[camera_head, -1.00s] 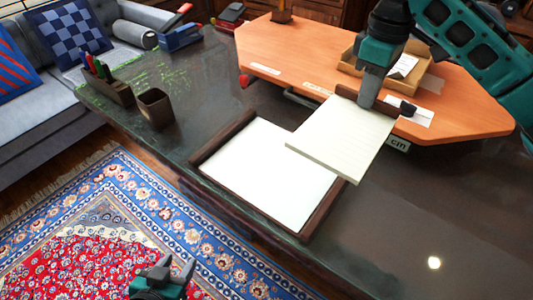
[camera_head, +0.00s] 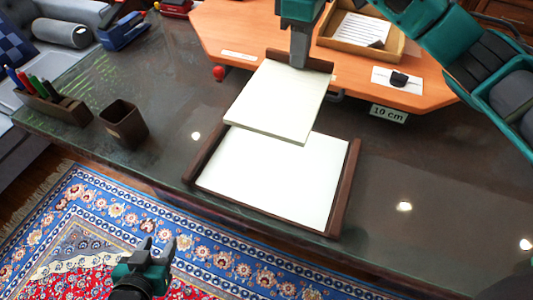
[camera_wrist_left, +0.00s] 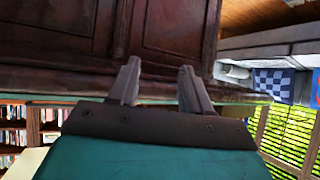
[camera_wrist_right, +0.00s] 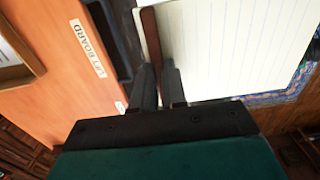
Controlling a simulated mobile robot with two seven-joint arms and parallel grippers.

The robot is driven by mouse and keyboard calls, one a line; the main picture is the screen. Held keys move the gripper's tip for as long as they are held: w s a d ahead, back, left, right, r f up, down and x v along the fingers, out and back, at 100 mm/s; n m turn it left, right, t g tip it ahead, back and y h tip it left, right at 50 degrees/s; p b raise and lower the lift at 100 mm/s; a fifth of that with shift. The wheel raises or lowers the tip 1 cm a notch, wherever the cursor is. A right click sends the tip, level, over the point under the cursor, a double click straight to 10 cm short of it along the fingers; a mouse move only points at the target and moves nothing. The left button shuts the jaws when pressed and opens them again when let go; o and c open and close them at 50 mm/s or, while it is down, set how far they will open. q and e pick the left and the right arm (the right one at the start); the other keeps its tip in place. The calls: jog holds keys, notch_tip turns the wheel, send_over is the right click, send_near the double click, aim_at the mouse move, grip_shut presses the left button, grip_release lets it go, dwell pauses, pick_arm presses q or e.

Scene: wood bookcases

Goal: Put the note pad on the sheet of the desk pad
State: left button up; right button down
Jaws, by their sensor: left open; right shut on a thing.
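The note pad (camera_head: 280,100) is a pale lined block with a dark brown binding strip along its far edge. My right gripper (camera_head: 299,62) is shut on that strip; the right wrist view shows the fingers (camera_wrist_right: 161,84) on the note pad (camera_wrist_right: 225,45). The pad appears held above the desk, overlapping the back part of the desk pad in the head view. The desk pad has a white sheet (camera_head: 270,175) between two dark brown side rails (camera_head: 345,188); its back edge is partly hidden. My left gripper (camera_head: 158,249) is open and empty, off the desk's front edge above the rug.
A dark cup (camera_head: 124,124) and pen holder (camera_head: 55,105) stand left. The dark desk right of the desk pad is clear.

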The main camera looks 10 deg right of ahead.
jog(key=shift+w+a+f, duration=0.1)
jog(key=shift+w+a, duration=0.1)
jog(key=shift+a, duration=0.1)
notch_tip(320, 180, down, 19)
jog(key=b, duration=0.3)
jog(key=shift+f, duration=0.4)
pick_arm(q)
jog(key=shift+w+d+f+h, duration=0.3)
jog(key=shift+w+d+f, duration=0.05)
jog(key=shift+w+f, duration=0.3)
jog(key=shift+r, duration=0.1)
